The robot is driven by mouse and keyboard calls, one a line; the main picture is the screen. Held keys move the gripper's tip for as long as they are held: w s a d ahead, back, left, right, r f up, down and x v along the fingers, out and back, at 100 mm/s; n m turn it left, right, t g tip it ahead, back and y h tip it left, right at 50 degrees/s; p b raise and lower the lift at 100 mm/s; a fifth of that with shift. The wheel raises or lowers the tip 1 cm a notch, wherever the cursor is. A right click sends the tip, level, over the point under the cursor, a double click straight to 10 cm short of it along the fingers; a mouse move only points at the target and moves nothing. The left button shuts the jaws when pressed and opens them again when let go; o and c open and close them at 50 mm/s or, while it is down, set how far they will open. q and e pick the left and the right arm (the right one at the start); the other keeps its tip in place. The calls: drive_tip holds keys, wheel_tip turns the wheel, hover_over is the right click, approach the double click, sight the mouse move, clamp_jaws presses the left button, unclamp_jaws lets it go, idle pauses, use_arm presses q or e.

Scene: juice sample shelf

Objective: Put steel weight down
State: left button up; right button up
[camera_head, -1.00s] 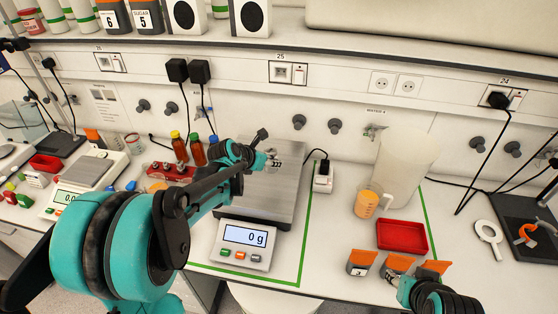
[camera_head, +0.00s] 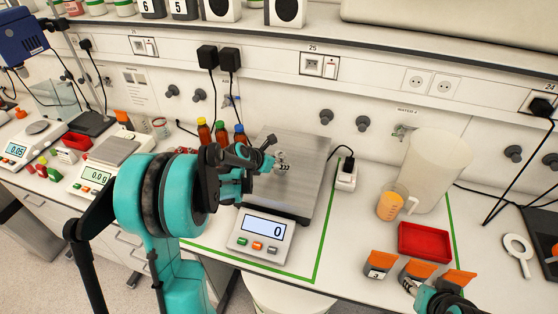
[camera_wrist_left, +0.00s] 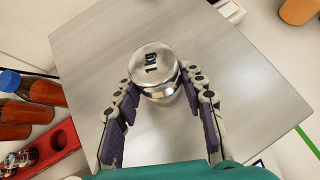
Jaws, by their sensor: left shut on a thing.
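The steel weight (camera_wrist_left: 155,70) is a shiny round cylinder marked 1 kg in the left wrist view. My left gripper (camera_wrist_left: 157,80) is shut on it, with one finger on each side. In the head view the weight (camera_head: 283,166) and my left gripper (camera_head: 272,162) are over the flat metal plate of the scale (camera_head: 300,190). I cannot tell whether the weight touches the plate. The scale's display (camera_head: 264,229) reads 0. My right gripper (camera_head: 412,287) is partly in view at the lower right, its fingers too small to judge.
A red tray (camera_head: 425,242), orange-topped holders (camera_head: 415,269), an orange-filled beaker (camera_head: 390,206) and a large pale jug (camera_head: 435,170) stand to the right. Brown bottles (camera_head: 221,132) stand behind left. A smaller balance (camera_head: 105,165) is further left. Green tape (camera_head: 322,250) borders the scale.

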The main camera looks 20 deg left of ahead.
use_arm(q)
drive_tip(key=o, duration=1.4)
drive_tip(key=shift+f, duration=0.1)
drive_tip(key=shift+s, duration=0.1)
